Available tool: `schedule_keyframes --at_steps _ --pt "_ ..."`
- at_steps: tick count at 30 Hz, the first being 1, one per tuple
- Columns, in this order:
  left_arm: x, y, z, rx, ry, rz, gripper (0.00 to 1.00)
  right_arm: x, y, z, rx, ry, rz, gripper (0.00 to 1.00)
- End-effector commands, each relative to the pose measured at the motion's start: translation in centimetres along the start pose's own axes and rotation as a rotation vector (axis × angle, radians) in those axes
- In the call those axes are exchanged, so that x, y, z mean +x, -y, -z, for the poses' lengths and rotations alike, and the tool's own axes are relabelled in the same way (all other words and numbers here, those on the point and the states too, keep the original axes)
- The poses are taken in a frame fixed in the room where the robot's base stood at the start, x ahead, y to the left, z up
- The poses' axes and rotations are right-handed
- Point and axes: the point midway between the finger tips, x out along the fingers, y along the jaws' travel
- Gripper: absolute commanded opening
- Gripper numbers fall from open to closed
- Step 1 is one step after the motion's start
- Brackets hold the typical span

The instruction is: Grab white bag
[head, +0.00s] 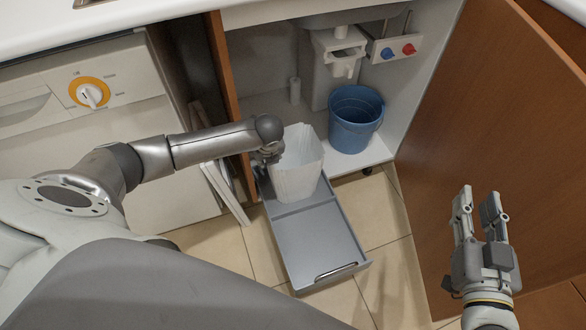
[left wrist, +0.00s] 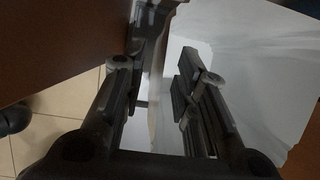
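The white bag (head: 298,175) stands upright, open at the top, in the back of a grey pull-out tray (head: 318,238). My left gripper (head: 268,155) is at the bag's upper left side; the arm partly hides it in the head view. In the left wrist view the left gripper (left wrist: 155,76) has its fingers apart, with a pale edge of the bag (left wrist: 255,75) showing between them. Whether the fingers touch the bag cannot be told. My right gripper (head: 477,205) is open and empty at the right, far from the bag.
A blue bucket (head: 354,118) stands behind and right of the bag in the cabinet. The open brown door (head: 480,110) is at the right, and a brown cabinet side panel (head: 222,65) is at the left. Tiled floor (head: 385,255) lies clear right of the tray.

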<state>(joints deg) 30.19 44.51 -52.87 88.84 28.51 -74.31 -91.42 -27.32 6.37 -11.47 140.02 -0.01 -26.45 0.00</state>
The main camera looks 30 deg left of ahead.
Motion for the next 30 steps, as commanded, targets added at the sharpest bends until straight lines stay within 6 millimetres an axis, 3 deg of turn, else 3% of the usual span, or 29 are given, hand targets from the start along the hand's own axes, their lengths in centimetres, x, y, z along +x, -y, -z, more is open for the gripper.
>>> schedule_keyframes --at_steps 7,14,30 --pt "0.01 0.0 0.02 0.0 0.0 0.0 0.28 -0.01 -0.02 -0.04 0.0 0.002 0.0 0.31" --pt "0.0 0.01 0.01 0.0 0.0 0.0 0.0 -0.02 -0.02 -0.03 0.0 0.002 0.0 0.31" --pt "-0.03 0.03 -0.04 0.0 0.001 0.001 0.0 0.0 0.06 0.14 0.0 -0.013 0.001 0.31"
